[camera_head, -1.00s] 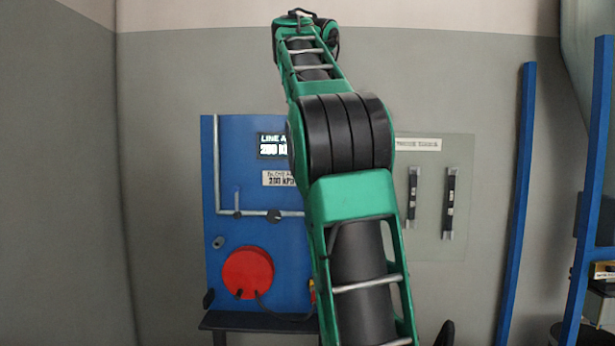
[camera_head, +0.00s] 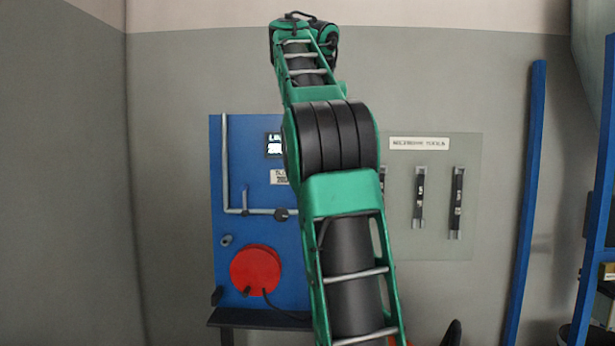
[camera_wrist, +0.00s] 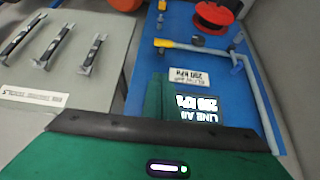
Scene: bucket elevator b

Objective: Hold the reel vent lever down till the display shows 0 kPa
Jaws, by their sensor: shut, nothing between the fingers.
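The blue panel (camera_head: 232,160) stands by the back wall and carries a red reel (camera_head: 256,270) low down. Its lit display (camera_head: 273,146) is mostly hidden by my arm; in the wrist view the display (camera_wrist: 202,108) appears upside down and reads LINE AIR, 200 kPa. The small upright lever (camera_head: 245,198) and a dark knob (camera_head: 281,214) sit on the grey pipe. I cannot tell which part is the reel vent lever. My gripper (camera_wrist: 158,82) is shut and empty, in front of the panel beside the display in the wrist view, apart from the pipe fittings.
A white label plate (camera_wrist: 196,77) is near the display. The grey pipe (camera_wrist: 262,95) runs along the panel. A tool board (camera_head: 436,200) with several dark tools hangs to the right. A blue post (camera_head: 526,200) stands farther right. The floor left of the panel looks clear.

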